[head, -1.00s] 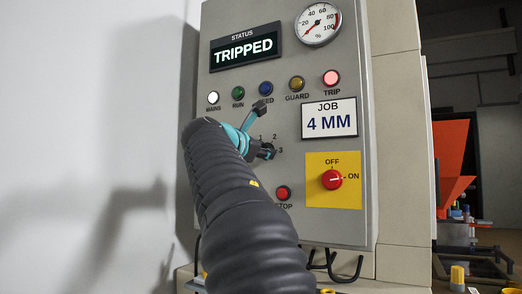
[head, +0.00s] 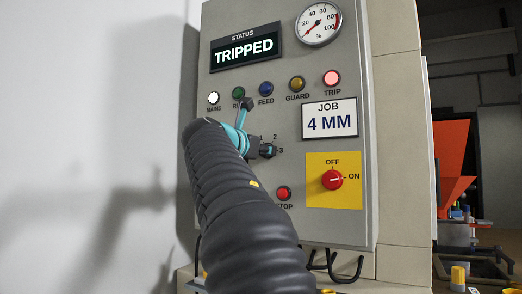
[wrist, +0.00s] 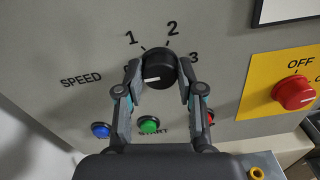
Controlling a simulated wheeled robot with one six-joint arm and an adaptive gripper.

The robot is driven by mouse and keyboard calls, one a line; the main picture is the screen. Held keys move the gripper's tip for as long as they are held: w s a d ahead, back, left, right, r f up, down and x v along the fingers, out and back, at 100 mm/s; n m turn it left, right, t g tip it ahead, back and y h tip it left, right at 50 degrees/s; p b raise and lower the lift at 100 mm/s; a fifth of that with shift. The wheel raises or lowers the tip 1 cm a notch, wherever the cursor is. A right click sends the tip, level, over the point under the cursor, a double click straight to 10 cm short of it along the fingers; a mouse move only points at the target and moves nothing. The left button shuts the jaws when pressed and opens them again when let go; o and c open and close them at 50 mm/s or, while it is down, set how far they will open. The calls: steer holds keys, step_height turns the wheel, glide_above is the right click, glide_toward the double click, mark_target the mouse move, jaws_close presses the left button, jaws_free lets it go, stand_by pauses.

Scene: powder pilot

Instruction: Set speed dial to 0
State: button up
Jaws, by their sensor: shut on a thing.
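The 0 mark is mostly hidden by the left finger. My gripper (wrist: 159,67) is shut on the dial, one finger on its left side and one on its right. In the head view my gripper (head: 252,130) is at the panel, and my arm hides most of the dial area.
Below the dial are a blue button (wrist: 100,130), a green start button (wrist: 149,125) and a red stop button (head: 284,193). A red OFF/ON knob (head: 332,180) on a yellow plate is at right. The status display (head: 245,48) reads TRIPPED.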

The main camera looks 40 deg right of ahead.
steer(key=o, duration=1.1)
steer(key=shift+d, duration=0.1)
steer(key=shift+o, duration=0.2)
steer(key=v, duration=1.2)
